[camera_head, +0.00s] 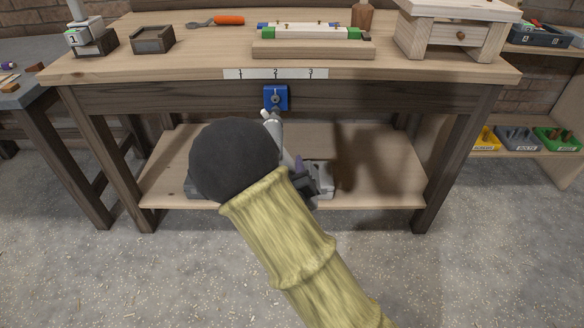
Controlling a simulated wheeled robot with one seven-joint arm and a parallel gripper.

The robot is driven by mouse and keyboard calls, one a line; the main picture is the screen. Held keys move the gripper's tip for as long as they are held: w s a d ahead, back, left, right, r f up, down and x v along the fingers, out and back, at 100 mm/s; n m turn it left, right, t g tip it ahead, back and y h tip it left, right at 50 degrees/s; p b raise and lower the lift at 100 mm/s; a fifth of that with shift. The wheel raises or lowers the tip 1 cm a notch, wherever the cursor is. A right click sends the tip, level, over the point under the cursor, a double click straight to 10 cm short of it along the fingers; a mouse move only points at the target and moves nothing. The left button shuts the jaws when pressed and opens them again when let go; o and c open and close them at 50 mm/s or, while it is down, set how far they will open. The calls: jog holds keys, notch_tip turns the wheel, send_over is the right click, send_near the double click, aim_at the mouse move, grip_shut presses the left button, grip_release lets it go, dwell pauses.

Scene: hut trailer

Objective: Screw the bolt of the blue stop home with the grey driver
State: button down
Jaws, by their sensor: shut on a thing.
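The blue stop (284,91) is fixed to the front rail of the bench, under the number 2 of the white strip. Its bolt (275,98) shows as a small grey round in the middle of its face. The grey driver (277,135) points up towards the stop, its pale tip just below and left of the bolt. Whether the tip touches the stop or bolt I cannot tell. My gripper (302,184) is shut on the driver, low in front of the bench; its fingers are largely hidden by my arm.
A white strip (276,73) numbered 1 to 3 runs along the bench edge. The benchtop (190,63) carries a wooden block with green and white parts (310,35), an orange-handled tool (228,20) and small boxes. A lower shelf (385,165) lies behind my arm.

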aim_at(316, 174)
jog(key=shift+w+d+r, duration=0.1)
jog(key=shift+w+r, duration=0.05)
jog(key=shift+w, duration=2.7)
jog(key=shift+w, duration=1.3)
dwell(0.6)
jog(key=shift+s, duration=0.15)
jog(key=s, duration=0.2)
jog(key=shift+s, duration=0.35)
jog(key=s+d, duration=0.1)
jog(key=d, duration=0.1)
jog(key=s+d+b, duration=0.1)
jog(key=d, duration=0.1)
jog(key=s+d, duration=0.2)
jog(key=shift+d+b, duration=0.25)
jog(key=shift+b, duration=0.05)
jog(key=shift+s+d, duration=0.15)
jog(key=shift+d, duration=0.05)
dwell(0.5)
